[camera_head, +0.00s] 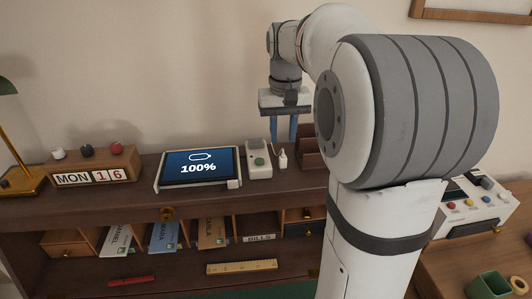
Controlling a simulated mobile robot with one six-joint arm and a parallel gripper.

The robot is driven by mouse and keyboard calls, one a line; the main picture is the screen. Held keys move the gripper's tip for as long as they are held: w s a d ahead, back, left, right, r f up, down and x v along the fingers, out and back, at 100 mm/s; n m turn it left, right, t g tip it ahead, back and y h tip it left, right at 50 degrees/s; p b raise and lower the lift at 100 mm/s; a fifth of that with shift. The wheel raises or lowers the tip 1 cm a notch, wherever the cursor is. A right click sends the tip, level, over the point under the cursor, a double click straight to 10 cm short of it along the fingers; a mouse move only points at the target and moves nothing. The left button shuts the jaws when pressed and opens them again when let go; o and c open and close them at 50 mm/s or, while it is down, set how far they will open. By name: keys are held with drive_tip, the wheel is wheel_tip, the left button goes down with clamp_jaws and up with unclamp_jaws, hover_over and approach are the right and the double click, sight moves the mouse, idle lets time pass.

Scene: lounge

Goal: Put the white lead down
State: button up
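A small white piece with a narrow top, which looks like the end of the white lead (283,161), is on or just above the desk's upper shelf, right of a white handheld device (258,160). I cannot make out a cord. My gripper (284,139) points down above this white piece. Its two blue fingers are apart, with wall showing between them and nothing visibly held. A tablet (199,182) showing "100%" lies left of the device. A small white block (233,184) sits at the tablet's lower right corner; I cannot tell whether it is a plug.
A wooden calendar block (94,170) stands left of the tablet, with a lamp (16,150) beyond it. A brown wooden holder (311,149) is close right of the white piece. Letter slots are below. My arm hides much of the right side.

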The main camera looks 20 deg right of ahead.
sight(283, 154)
drive_tip(key=f, duration=0.4)
drive_tip(key=f+p, duration=0.1)
drive_tip(key=f, duration=0.2)
drive_tip(key=shift+w+d+f, duration=0.15)
drive_tip(key=shift+d+f, duration=0.05)
drive_tip(key=shift+f, duration=0.15)
drive_tip(key=shift+c, duration=0.2)
clamp_jaws()
